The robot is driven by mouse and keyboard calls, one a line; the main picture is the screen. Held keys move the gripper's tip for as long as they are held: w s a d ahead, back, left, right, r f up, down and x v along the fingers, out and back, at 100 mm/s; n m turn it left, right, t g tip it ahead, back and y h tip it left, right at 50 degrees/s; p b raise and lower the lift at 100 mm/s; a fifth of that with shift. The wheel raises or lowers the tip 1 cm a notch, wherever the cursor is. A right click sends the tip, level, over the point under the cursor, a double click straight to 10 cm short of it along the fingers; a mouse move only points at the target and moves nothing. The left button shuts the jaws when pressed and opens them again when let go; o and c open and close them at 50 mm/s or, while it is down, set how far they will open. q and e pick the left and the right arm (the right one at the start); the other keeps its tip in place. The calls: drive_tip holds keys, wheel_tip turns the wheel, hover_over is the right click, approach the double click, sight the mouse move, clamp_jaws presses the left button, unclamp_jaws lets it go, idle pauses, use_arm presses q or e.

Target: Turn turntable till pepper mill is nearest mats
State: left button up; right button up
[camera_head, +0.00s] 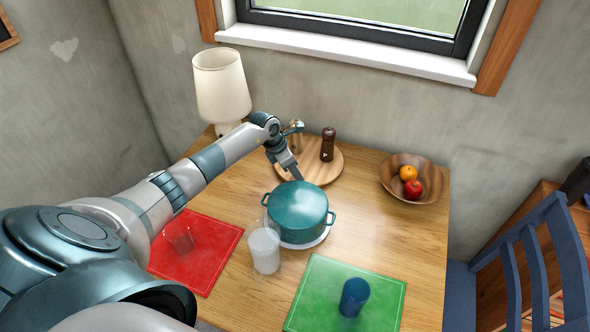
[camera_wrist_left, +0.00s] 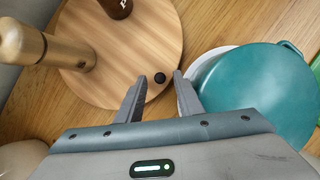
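The round wooden turntable (camera_head: 312,173) stands at the back of the table. The dark brown pepper mill (camera_head: 328,145), with a pale mark, stands upright at its back right; its base shows at the top of the wrist view (camera_wrist_left: 117,6). A light wooden mill (camera_wrist_left: 30,45) stands on the turntable's left side. A small black knob (camera_wrist_left: 160,78) sits near the turntable's front edge. My left gripper (camera_head: 297,177) is open at that edge, its fingertips either side of the knob; I cannot tell if they touch it. The red mat (camera_head: 205,265) and green mat (camera_head: 330,280) lie nearer me.
A teal pot (camera_head: 297,210) on a white round base (camera_head: 318,242) stands close in front of the turntable. A whitish glass (camera_head: 264,250), a clear glass (camera_head: 180,238) and a blue cup (camera_head: 354,296) are nearer. A fruit bowl (camera_head: 425,172) and lamp (camera_head: 222,85) flank the back.

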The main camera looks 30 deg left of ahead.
use_arm(q)
drive_tip(key=shift+f, duration=0.15)
drive_tip(key=shift+w, duration=0.1)
clamp_jaws()
